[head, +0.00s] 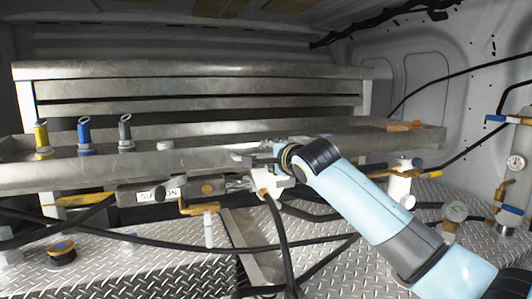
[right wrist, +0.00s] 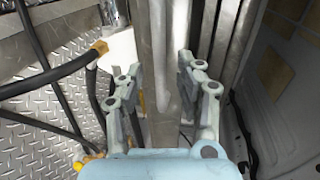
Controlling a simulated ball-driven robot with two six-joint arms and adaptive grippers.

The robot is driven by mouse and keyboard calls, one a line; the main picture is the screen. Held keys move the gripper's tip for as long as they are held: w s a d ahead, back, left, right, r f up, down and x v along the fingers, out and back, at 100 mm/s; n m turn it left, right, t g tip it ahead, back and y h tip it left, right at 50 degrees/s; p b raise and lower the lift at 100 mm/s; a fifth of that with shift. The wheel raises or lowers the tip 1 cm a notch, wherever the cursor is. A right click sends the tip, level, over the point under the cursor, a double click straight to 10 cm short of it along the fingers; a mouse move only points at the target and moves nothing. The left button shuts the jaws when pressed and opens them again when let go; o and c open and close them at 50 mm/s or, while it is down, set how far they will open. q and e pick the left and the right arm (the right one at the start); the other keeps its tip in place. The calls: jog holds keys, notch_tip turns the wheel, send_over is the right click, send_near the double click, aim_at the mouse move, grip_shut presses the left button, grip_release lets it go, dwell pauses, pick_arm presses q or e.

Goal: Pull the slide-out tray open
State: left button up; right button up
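The slide-out tray (head: 90,176) is a long grey metal shelf with a raised front lip, running across the head view. My right gripper (head: 262,170) is at the middle of its front lip; the arm hides part of the tray there. In the right wrist view my right gripper (right wrist: 158,72) has its two fingers spread apart. A long metal strip (right wrist: 160,25), which looks like the tray's lip, runs between them. I cannot tell whether the fingers touch it. My left gripper is not in view.
Yellow (head: 41,138), blue (head: 84,136) and grey (head: 125,134) capped fittings stand on the tray's left part. A label block (head: 155,193), a brass valve (head: 200,209) and black hoses (head: 180,246) lie below. Diamond-plate floor (head: 180,275) is in front. A gauge (head: 455,211) stands at right.

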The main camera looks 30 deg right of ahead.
aim_at(267, 157)
jog(key=shift+x, duration=1.7)
grip_shut()
jog(key=shift+f, duration=0.1)
